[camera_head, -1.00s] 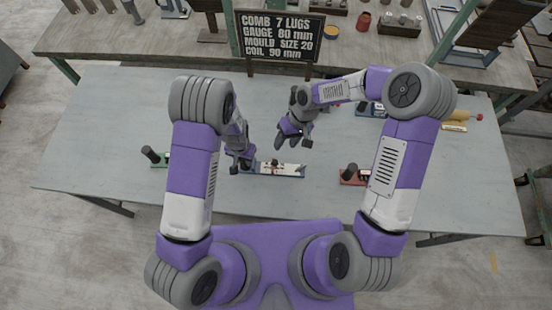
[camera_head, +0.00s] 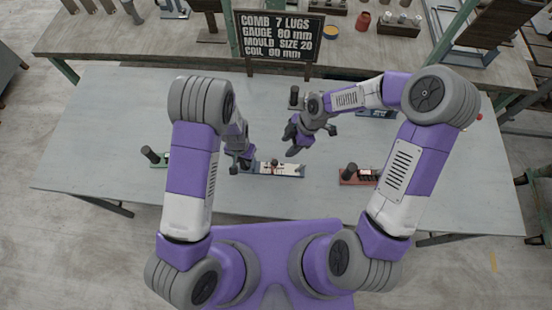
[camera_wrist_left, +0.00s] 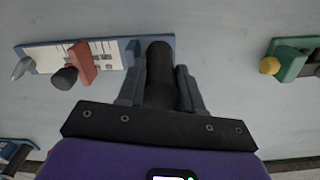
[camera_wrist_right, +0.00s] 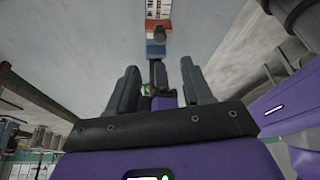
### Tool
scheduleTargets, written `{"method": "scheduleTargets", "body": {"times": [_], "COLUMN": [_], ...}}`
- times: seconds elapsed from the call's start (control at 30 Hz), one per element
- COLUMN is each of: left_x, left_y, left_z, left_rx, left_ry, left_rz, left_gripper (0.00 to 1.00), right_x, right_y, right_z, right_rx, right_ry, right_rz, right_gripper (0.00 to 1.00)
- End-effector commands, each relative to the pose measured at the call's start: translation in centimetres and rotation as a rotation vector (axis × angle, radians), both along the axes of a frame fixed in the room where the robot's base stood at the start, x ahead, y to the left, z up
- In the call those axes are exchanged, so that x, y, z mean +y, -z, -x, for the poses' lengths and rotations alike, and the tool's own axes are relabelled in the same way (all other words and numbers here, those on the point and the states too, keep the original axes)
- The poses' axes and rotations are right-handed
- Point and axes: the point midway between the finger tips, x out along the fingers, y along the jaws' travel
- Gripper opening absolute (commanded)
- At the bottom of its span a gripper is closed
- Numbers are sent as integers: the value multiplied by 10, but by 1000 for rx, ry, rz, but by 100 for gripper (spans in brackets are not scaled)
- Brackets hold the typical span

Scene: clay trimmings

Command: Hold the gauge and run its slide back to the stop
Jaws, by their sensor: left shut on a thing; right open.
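The gauge (camera_head: 290,170) lies on the near middle of the table, a blue base with a white scale plate. The left wrist view shows its blue base (camera_wrist_left: 128,48), the red slide (camera_wrist_left: 83,62) with a dark knob (camera_wrist_left: 64,78), and a dark upright handle (camera_wrist_left: 159,62) at one end. My left gripper (camera_head: 240,163) is shut on this handle; its fingers (camera_wrist_left: 158,90) stand on both sides of it. My right gripper (camera_head: 294,143) is open and empty, above and behind the gauge. Its spread fingers show in the right wrist view (camera_wrist_right: 160,80).
A green-based device (camera_head: 160,158) lies to the left, a red-based one (camera_head: 350,176) to the right. A blue one (camera_head: 378,112) lies at the back right. A dark sign (camera_head: 280,38) stands at the back edge.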

Motion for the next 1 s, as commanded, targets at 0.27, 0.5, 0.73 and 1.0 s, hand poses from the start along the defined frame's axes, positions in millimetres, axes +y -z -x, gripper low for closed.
{"method": "scheduleTargets", "body": {"times": [0.27, 0.5, 0.73, 1.0], "left_x": [0, 0, 0, 0], "left_y": [0, 0, 0, 0], "left_z": [0, 0, 0, 0], "left_rx": [-1, -1, -1, -1], "left_ry": [0, 0, 0, 0], "left_rz": [0, 0, 0, 0], "left_gripper": [0, 0, 0, 0], "right_x": [17, 34, 43, 45], "right_y": [40, 82, 105, 109], "right_z": [4, 6, 6, 6], "right_rx": [3, 2, 0, -1], "right_ry": [-10, -7, -5, -4], "right_rz": [0, 1, 0, 0], "right_gripper": [50, 50, 50, 50]}}
